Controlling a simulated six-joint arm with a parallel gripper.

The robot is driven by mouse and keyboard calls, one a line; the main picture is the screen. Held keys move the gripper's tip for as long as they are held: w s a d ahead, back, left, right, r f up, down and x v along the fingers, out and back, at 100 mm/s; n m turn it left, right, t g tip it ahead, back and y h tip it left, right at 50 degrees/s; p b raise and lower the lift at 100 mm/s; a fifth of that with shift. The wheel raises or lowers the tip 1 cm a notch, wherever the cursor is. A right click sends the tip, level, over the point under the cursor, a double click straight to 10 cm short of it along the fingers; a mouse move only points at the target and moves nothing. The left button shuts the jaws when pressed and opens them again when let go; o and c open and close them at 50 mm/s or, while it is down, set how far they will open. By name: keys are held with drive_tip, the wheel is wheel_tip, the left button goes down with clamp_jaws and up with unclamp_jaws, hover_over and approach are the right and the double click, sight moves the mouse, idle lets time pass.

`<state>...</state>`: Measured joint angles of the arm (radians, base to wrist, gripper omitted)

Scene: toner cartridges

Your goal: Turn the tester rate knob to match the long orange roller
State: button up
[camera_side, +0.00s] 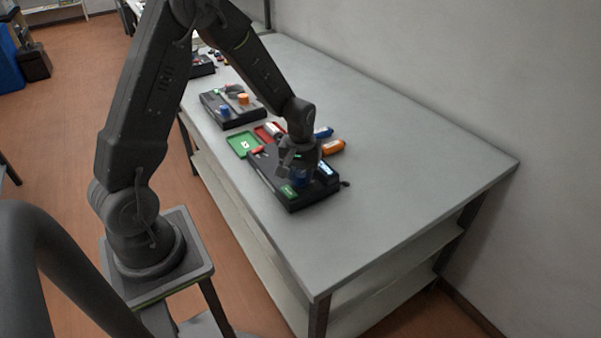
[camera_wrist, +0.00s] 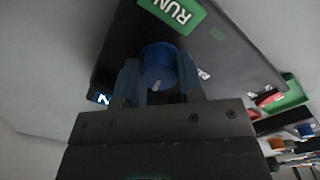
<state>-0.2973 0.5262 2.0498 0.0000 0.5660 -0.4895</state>
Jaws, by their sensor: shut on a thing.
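The tester is a black box (camera_side: 265,179) near the middle of the bench, with a green RUN label (camera_wrist: 172,11) and a small lit display (camera_side: 326,168). Its blue knob (camera_wrist: 158,66) has a pale pointer mark and sits between my fingers. My gripper (camera_wrist: 159,82) is shut on the blue knob from above; in the side view my gripper (camera_side: 297,170) hides part of the box top. A long orange roller (camera_side: 332,147) lies on the bench behind the tester.
A blue roller (camera_side: 322,133) lies near the orange one. Another black device (camera_side: 228,112) with blue and orange parts stands farther back. The bench's right part (camera_side: 400,180) is clear.

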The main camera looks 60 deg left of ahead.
sight(301, 174)
drive_tip(key=o, duration=0.9)
drive_tip(key=shift+r, duration=0.1)
wheel_tip(301, 174, up, 14)
drive_tip(key=shift+f, duration=0.2)
drive_tip(key=s+d+r+m+t, duration=0.1)
drive_tip(key=s+d+r+m, duration=0.2)
drive_tip(key=s, duration=0.2)
drive_tip(key=s+d+r+m+t, duration=0.2)
drive_tip(key=s+d+r, duration=0.1)
drive_tip(key=s, duration=0.3)
drive_tip(key=s+d+r+m+t, duration=0.2)
drive_tip(key=s+d+r+m, duration=0.1)
drive_tip(key=s+d+r, duration=0.1)
drive_tip(key=shift+s+d+m, duration=0.3)
drive_tip(key=shift+s+d, duration=0.3)
drive_tip(key=shift+s, duration=0.3)
drive_tip(key=shift+o, duration=0.6)
drive_tip(key=shift+s+d+f+t, duration=0.1)
drive_tip(key=shift+s+t, duration=0.2)
drive_tip(key=shift+s, duration=0.05)
